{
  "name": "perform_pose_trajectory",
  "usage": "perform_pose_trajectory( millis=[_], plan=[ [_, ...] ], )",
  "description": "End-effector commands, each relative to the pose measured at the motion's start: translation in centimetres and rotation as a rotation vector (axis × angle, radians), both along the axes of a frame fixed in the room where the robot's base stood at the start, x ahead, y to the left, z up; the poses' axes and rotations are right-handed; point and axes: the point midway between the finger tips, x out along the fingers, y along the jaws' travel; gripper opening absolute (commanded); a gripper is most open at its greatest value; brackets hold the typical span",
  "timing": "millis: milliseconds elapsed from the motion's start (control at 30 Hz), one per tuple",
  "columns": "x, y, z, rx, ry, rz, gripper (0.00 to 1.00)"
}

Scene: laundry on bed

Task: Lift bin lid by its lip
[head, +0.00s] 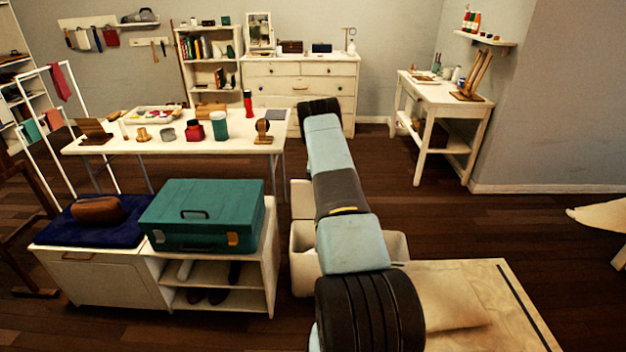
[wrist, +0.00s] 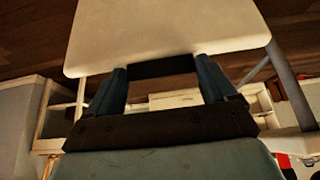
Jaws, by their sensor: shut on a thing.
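The cream bin (head: 302,268) stands on the floor behind my arm in the head view, with its middle hidden by my arm. A pale upright panel (head: 301,199) shows just above it, apparently the raised lid. In the wrist view the lid (wrist: 165,28) is a broad cream panel with rounded corners, across the top of the picture. A dark bar (wrist: 163,66), apparently its lip, lies between the fingertips. My gripper (wrist: 164,75) is shut on this lip. The head view does not show the fingers, which are hidden by my arm.
A low cabinet with a teal suitcase (head: 203,212) stands left of the bin. A long white table (head: 170,146) with several small items is behind it. A white dresser (head: 300,78) stands at the back wall. Dark floor (head: 420,215) is clear to the right.

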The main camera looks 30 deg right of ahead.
Motion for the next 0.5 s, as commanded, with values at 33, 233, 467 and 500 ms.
perform_pose_trajectory(
  millis=[33, 233, 467, 500],
  plan=[
    [0.1, -0.3, 0.3, -0.006, -0.003, 0.001, 0.3],
    [0.29, -0.02, 0.33, -0.007, -0.002, 0.006, 0.3],
    [0.45, 0.25, 0.32, -0.008, -0.002, 0.01, 0.94],
    [0.47, 0.31, 0.27, -0.008, -0.001, 0.01, 0.98]
  ],
)
